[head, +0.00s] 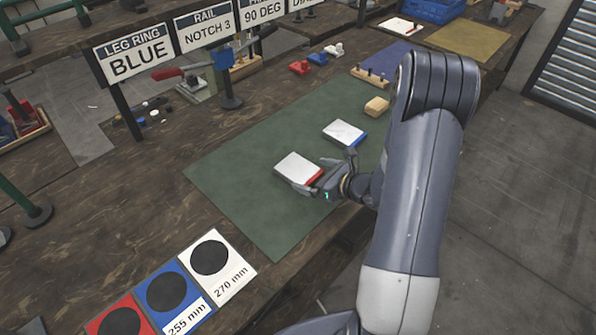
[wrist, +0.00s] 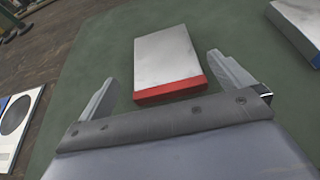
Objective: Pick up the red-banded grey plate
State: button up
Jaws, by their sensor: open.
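The red-banded grey plate (head: 298,168) lies flat on the green mat (head: 235,190), its red band on the side toward my gripper. In the wrist view the plate (wrist: 167,60) sits ahead of and between the two open fingers. My gripper (head: 322,175) is open and low over the mat, at the plate's red end. In the wrist view the fingers of my gripper (wrist: 165,88) stand either side of the red band, with gaps on both sides. The head view does not clearly show whether a finger touches the plate.
A blue-banded grey plate (head: 345,132) lies behind and right, and its corner shows in the wrist view (wrist: 298,25). A tan block (head: 377,106) sits farther back. Red, blue and white cards (head: 232,283) lie front left. Signs (head: 138,55) stand along the back left. The mat's left part is clear.

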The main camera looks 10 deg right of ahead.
aim_at(300, 170)
jog(key=shift+p+x, duration=0.65)
jog(key=shift+x, duration=2.05)
jog(key=shift+w+d+f, duration=0.1)
jog(key=shift+d+f, duration=0.05)
jog(key=shift+c, duration=0.2)
jog(key=c, duration=1.2)
jog(key=shift+c, duration=0.6)
jog(key=shift+r, duration=0.2)
